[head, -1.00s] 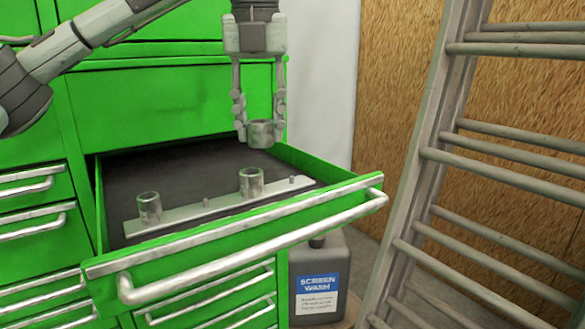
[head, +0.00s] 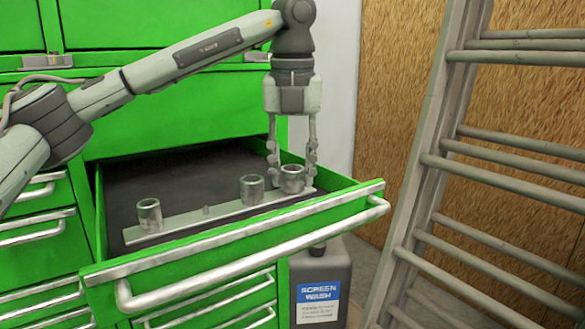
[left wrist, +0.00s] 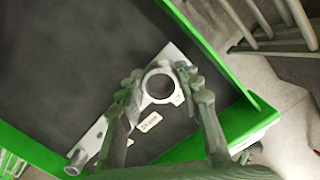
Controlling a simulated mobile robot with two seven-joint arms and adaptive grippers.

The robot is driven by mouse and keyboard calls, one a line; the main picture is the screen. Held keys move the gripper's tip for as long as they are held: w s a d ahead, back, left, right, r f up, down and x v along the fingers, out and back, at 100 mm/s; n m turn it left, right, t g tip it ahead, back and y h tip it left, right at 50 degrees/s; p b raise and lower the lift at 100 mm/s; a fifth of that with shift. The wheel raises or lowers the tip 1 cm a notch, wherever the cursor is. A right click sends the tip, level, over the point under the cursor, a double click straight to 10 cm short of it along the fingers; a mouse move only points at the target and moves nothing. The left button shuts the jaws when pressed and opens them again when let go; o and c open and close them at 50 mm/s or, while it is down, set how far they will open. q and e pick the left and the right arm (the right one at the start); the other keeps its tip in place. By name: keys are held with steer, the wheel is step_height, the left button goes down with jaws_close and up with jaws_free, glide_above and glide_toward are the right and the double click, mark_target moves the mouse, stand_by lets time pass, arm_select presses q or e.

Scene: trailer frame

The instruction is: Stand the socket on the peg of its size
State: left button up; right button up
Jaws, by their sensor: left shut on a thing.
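My left gripper (head: 292,168) is shut on a metal socket (head: 292,180), which it holds upright low over the right end of the pale rail (head: 180,225) in the open drawer. The right end's peg is hidden; I cannot tell whether the socket is around it or just above it. Two other sockets stand on the rail: one at the left end (head: 149,214) and one right of the middle (head: 251,190). A short bare peg (head: 206,210) shows between them. In the left wrist view the held socket (left wrist: 147,84) is a ring between the fingers. My right gripper is not in view.
The green drawer's front wall and handle (head: 260,246) stand in front of the rail. The dark drawer floor (head: 180,170) behind the rail is clear. A screen wash can (head: 320,280) stands below right, and a ladder (head: 430,160) leans at the right.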

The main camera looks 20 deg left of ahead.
mark_target(293, 169)
arm_select(q)
steer(key=shift+f, duration=0.1)
steer(key=o, duration=1.2)
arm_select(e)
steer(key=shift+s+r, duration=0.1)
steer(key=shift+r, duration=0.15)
arm_select(q)
steer(key=shift+o, duration=0.2)
steer(key=shift+r, duration=0.25)
steer(key=r, duration=0.6)
steer(key=shift+s+d+r+p, duration=0.2)
steer(key=shift+s+p, duration=0.1)
steer(key=shift+s, duration=0.1)
steer(key=shift+s+r+p, duration=0.15)
steer(key=shift+r+p, duration=0.2)
steer(key=shift+r, duration=1)
steer(key=shift+s+r+p, duration=0.15)
steer(key=shift+r+p, duration=0.15)
steer(key=shift+r, duration=1)
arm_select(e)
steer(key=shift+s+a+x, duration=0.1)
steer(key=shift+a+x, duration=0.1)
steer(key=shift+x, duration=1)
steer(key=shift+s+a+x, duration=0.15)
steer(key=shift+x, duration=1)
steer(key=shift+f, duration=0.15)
